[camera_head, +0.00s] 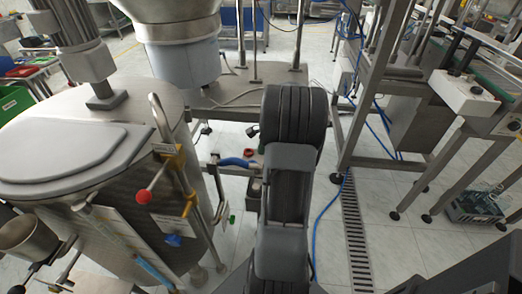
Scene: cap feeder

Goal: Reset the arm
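My grey and black arm rises through the middle of the camera_head view, with its wide ribbed joint at the top and a grey link below. My gripper cannot be made out; its fingers do not show in this view. The arm stands in the gap between a steel tank and a metal frame, and no contact with either shows. The arm hides part of the floor behind it.
At left is the steel tank (60,148) with a grey lid, red-knobbed lever (144,196) and pipes. At right stand a steel frame (365,100) and a white control box (463,93). A floor drain (355,235) and blue cable (318,230) lie right of the arm.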

